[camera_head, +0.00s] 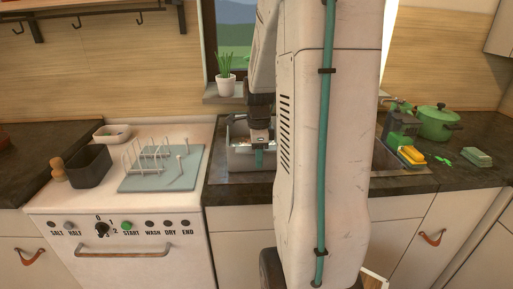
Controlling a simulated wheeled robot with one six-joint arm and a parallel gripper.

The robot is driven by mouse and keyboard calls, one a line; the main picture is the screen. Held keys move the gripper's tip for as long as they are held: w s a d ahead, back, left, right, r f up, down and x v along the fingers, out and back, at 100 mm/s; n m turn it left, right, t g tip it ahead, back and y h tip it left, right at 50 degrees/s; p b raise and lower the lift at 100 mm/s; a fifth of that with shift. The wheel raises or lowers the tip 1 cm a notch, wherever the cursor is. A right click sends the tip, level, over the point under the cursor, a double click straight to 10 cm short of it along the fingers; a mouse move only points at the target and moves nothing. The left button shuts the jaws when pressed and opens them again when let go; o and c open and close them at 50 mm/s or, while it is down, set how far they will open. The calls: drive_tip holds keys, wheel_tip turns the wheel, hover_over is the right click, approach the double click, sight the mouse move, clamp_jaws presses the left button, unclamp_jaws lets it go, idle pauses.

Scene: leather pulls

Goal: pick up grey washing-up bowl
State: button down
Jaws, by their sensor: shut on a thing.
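The grey washing-up bowl (239,159) is in the sink area left of the middle in the head view. Its left part shows; my own white column hides its right side. My gripper (259,157) points down at the bowl's near wall, with its teal finger in front of that wall. It is shut on the bowl. The bowl looks level; I cannot tell whether it touches the sink floor.
The sink rim (234,180) lies in a dark worktop. Left stands a white dishwasher (120,235) with a rack (155,158) and a dark container (88,165) on top. Right are a green pot (437,123), a yellow sponge (411,156) and a green-grey block (477,157). A potted plant (226,86) stands behind.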

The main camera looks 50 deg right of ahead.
drive_tip(key=shift+r, duration=0.15)
drive_tip(key=shift+r, duration=1.65)
drive_tip(key=s+a+r, duration=0.1)
drive_tip(key=s+a, duration=0.7)
drive_tip(key=s, duration=0.5)
drive_tip(key=shift+s+r, duration=0.25)
drive_tip(key=shift+s, duration=0.05)
drive_tip(key=shift+w+a, duration=0.1)
